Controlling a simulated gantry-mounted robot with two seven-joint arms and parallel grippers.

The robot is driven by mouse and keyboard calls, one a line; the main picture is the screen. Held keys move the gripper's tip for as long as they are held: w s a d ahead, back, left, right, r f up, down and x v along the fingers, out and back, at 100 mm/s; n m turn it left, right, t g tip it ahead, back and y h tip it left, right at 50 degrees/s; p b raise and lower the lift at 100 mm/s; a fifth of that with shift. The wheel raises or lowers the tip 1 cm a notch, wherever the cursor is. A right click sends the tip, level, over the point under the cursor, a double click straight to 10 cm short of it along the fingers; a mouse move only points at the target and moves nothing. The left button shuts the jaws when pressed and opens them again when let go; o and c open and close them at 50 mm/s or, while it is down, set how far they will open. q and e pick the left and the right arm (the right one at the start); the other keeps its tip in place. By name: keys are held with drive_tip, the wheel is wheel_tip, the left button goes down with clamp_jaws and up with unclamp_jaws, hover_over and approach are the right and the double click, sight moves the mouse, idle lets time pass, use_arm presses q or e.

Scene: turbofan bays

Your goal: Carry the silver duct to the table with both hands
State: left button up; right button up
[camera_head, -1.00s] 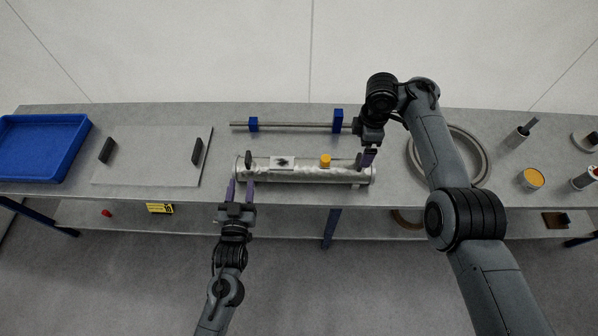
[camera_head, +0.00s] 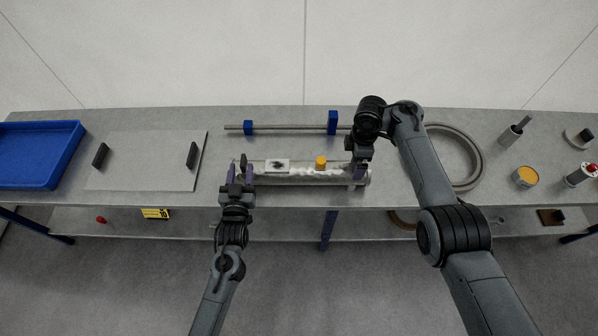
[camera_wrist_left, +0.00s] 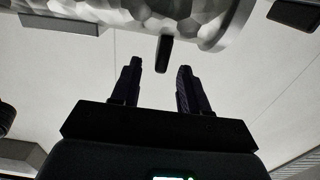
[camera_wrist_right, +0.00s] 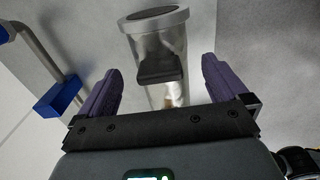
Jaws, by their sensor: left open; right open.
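The silver duct (camera_head: 300,177) lies lengthwise near the front edge of the grey workbench (camera_head: 420,198). It has a label and an orange cap on top. My left gripper (camera_head: 240,173) is open at its left end. In the left wrist view a dark handle (camera_wrist_left: 164,53) of the duct (camera_wrist_left: 218,30) stands just past and between the two fingertips. My right gripper (camera_head: 359,173) is open at the right end. In the right wrist view the other dark handle (camera_wrist_right: 158,68) lies between its spread fingers, with the duct (camera_wrist_right: 152,24) beyond. Whether the fingers touch the handles is unclear.
A rod on blue supports (camera_head: 290,127) lies behind the duct. A grey plate with two black blocks (camera_head: 145,178) and a blue tray (camera_head: 38,150) are left. A large ring (camera_head: 472,150), an orange-topped can (camera_head: 525,177) and small parts are right.

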use_arm(q)
drive_tip(key=shift+w, duration=2.2)
use_arm(e)
drive_tip(key=shift+f, duration=2.25)
use_arm(q)
clamp_jaws()
use_arm(e)
drive_tip(key=c, duration=1.8)
use_arm(q)
drive_tip(key=shift+r, duration=0.15)
use_arm(e)
drive_tip(key=shift+r, duration=0.15)
drive_tip(key=shift+c, duration=0.2)
